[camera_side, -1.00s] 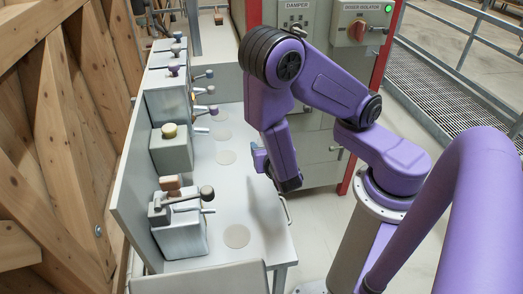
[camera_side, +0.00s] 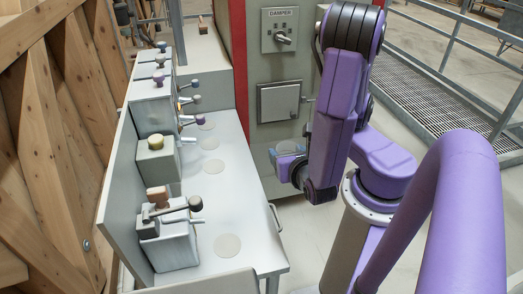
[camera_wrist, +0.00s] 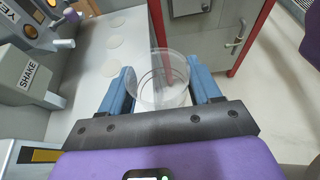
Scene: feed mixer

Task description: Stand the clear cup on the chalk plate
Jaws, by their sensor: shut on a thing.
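The clear cup (camera_wrist: 160,82) is between the two blue fingers of my gripper (camera_wrist: 161,90) in the wrist view, and the fingers are shut on its sides. Its round rim and see-through wall show there. In the side view my gripper (camera_side: 288,158) is off the table's right edge, in front of the grey cabinet, and the cup is hard to make out. Several pale round discs lie flat on the table, such as the near one (camera_side: 228,245) and a farther one (camera_side: 212,167); I cannot tell which is the chalk plate. They look bare.
The pale table (camera_side: 205,215) has grey boxes with levers and knobs along its left side, one marked SHAKE (camera_wrist: 35,75) in the wrist view. The grey cabinet (camera_side: 280,75) with a DAMPER switch stands behind my gripper. The table's right half is mostly clear.

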